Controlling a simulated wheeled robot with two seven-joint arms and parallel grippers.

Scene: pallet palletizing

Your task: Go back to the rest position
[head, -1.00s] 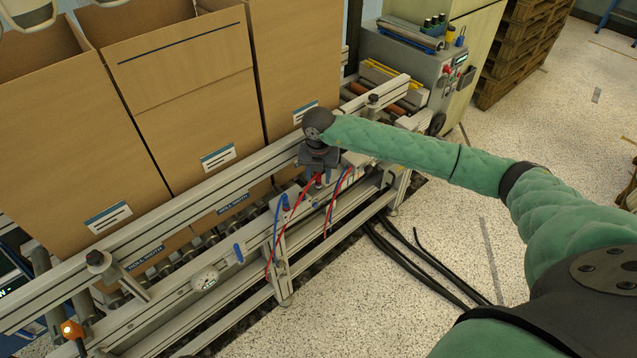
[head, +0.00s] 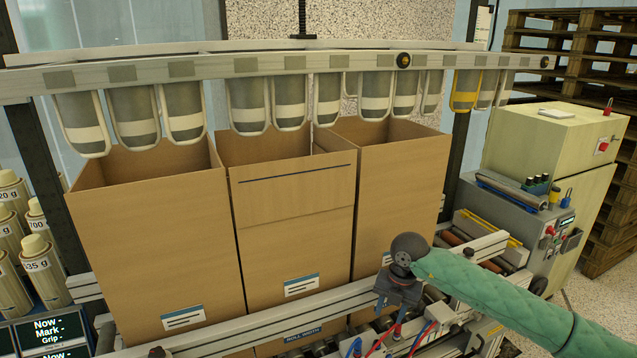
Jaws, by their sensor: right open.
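My right arm, in a green quilted sleeve, comes in from the lower right in the head view. My right gripper (head: 396,301) is open and empty, hanging in front of the conveyor's near rail (head: 255,317). It is just in front of the lower part of the right cardboard box (head: 400,195). The left box (head: 160,240) and the middle box (head: 290,220) stand beside it, upright and open at the top. My left gripper does not show.
A rail (head: 300,64) with several hanging scoop-shaped holders runs above the boxes. A control cabinet (head: 545,160) stands at the right, with stacked pallets (head: 580,45) behind it. Labelled cylinders (head: 38,262) and a screen (head: 45,335) are at the left.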

